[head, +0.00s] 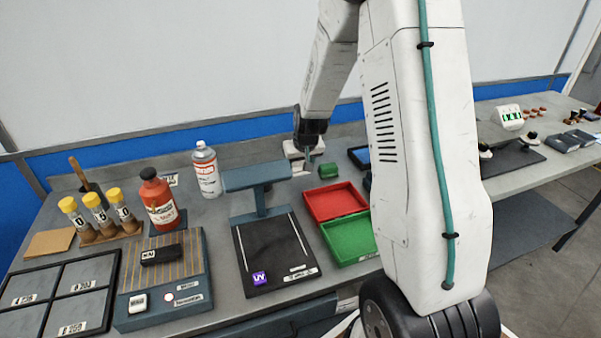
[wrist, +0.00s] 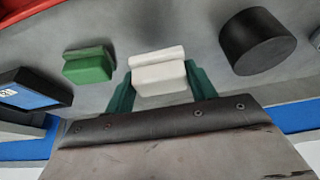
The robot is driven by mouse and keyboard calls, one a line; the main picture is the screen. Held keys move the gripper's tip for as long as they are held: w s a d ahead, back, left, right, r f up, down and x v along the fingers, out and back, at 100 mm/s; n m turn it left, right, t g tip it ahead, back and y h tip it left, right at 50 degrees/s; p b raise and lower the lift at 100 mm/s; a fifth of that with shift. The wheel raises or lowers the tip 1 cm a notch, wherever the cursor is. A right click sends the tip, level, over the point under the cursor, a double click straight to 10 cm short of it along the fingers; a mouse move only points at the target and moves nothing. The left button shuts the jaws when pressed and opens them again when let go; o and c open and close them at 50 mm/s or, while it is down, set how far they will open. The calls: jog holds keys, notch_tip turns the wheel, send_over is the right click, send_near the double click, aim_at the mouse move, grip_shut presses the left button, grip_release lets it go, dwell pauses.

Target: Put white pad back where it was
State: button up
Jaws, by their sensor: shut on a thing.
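The white pad (wrist: 158,78) shows in the wrist view as a block with a stepped top. It sits between the two green fingers of my gripper (wrist: 160,90), which is shut on it. In the head view my gripper (head: 309,152) is low over the back of the bench, beyond the red tray.
A black cylinder (wrist: 257,42) stands to the right in the wrist view, and a blue-and-black box (wrist: 35,92) to the left. A red tray (head: 335,201) and green tray (head: 350,238) lie in front. A dark stand (head: 257,178) and spray can (head: 206,170) are to the left.

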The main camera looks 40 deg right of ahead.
aim_at(301, 168)
jog(key=shift+f, duration=1.6)
jog(key=shift+f, duration=0.15)
jog(key=o, duration=1)
jog(key=shift+c, duration=0.2)
jog(key=v, duration=1.2)
